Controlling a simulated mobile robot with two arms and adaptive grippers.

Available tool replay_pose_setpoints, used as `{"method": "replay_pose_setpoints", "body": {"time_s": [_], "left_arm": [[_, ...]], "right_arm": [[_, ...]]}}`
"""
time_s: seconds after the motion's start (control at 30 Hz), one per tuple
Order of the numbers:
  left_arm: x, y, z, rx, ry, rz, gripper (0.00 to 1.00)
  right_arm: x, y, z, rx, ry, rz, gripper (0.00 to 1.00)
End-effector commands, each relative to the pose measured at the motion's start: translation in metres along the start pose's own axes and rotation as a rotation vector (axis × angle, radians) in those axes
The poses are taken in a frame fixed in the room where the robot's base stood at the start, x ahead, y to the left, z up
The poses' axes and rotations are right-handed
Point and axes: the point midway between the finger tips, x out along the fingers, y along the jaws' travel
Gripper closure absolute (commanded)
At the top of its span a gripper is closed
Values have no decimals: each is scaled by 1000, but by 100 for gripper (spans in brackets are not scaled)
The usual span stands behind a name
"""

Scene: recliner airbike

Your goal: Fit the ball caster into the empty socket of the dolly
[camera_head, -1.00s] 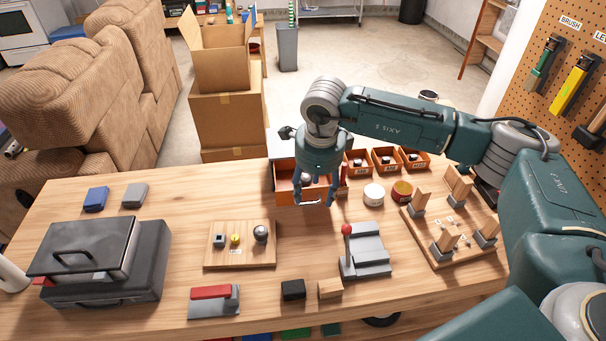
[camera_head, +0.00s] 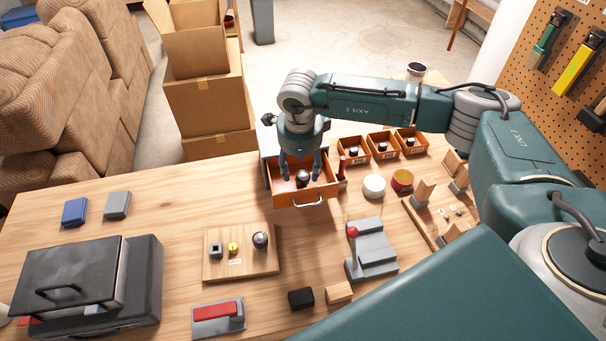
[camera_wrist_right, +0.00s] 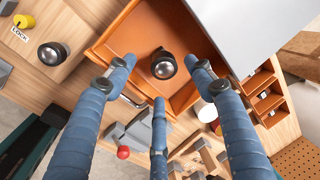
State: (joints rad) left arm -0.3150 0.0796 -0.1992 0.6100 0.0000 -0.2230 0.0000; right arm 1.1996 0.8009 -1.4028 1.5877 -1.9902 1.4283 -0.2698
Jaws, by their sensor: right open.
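A ball caster (camera_head: 303,177), a dark round base with a shiny ball, sits in the open orange drawer (camera_head: 318,191). It also shows in the right wrist view (camera_wrist_right: 163,66). My right gripper (camera_head: 302,173) is over the drawer, its blue fingers spread around the caster. In the right wrist view my right gripper (camera_wrist_right: 160,82) is open and empty, and contact with the caster cannot be told. The wooden board with upright blocks at its corners, seemingly the dolly (camera_head: 424,219), is at the right, partly behind my arm. Its empty socket cannot be made out. My left gripper is out of view.
A wooden board (camera_head: 215,268) with another ball-topped piece (camera_head: 260,240) lies left of a grey lever fixture (camera_head: 374,260). A white tin (camera_head: 374,186) and small orange bins (camera_head: 384,148) stand right of the drawer. A grey case (camera_head: 130,310) is at front left.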

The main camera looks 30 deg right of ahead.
Motion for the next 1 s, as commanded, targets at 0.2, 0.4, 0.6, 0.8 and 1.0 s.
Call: {"method": "replay_pose_setpoints", "body": {"time_s": [0.2,0.4,0.6,0.8,1.0], "left_arm": [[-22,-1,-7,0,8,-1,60],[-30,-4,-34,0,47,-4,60],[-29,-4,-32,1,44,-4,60],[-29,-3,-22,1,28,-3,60],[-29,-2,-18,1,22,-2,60]], "right_arm": [[21,-1,-5,1,4,3,46],[49,-1,-6,2,2,1,46],[54,-2,-6,1,0,-1,46],[54,-1,-6,1,0,-1,70],[53,-2,-6,1,0,-1,96]]}}
